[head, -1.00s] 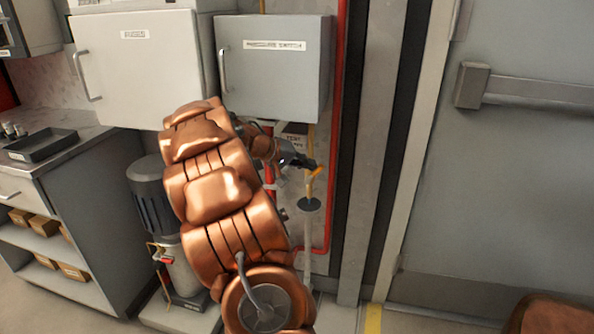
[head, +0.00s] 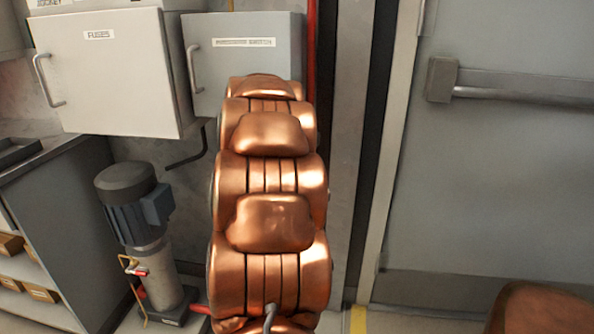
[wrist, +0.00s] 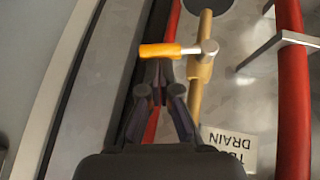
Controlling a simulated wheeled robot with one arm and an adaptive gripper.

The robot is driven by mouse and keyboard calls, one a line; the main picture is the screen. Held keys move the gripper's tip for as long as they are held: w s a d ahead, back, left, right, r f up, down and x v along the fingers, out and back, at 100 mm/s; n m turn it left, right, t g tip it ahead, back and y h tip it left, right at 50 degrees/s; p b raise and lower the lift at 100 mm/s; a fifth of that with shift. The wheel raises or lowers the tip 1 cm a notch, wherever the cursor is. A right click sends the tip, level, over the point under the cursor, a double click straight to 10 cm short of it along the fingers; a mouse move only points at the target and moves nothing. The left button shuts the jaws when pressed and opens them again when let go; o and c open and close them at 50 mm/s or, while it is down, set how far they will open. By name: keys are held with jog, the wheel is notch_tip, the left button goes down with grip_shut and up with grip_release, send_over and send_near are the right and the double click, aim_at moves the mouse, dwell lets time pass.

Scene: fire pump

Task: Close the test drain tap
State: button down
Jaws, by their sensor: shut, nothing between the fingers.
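The test drain tap shows in the wrist view: its orange lever handle (wrist: 160,50) sticks out to the left from a silver pivot (wrist: 208,48) on a brass pipe (wrist: 200,70). The lever lies roughly crosswise to the pipe. My gripper (wrist: 160,74) is shut and empty, with its fingertips right beside the lever, at its lower edge in the picture. I cannot tell whether they touch it. An upside-down label plate (wrist: 230,146) reading "DRAIN" sits beside the pipe, partly covered by my gripper. In the head view my arm hides the tap and gripper.
Red pipes (wrist: 292,90) run on the right in the wrist view, with a metal bracket (wrist: 275,45). In the head view, a grey switch cabinet (head: 245,60) hangs behind my arm, a pump motor (head: 130,205) stands left, and a grey door (head: 490,190) is right.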

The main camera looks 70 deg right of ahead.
jog(key=shift+r, duration=0.1)
jog(key=shift+r, duration=0.7)
jog(key=w+a, duration=0.1)
jog(key=a, duration=1.1)
jog(key=shift+w+a+r, duration=0.25)
jog(key=shift+a+r, duration=0.05)
jog(key=shift+r, duration=0.15)
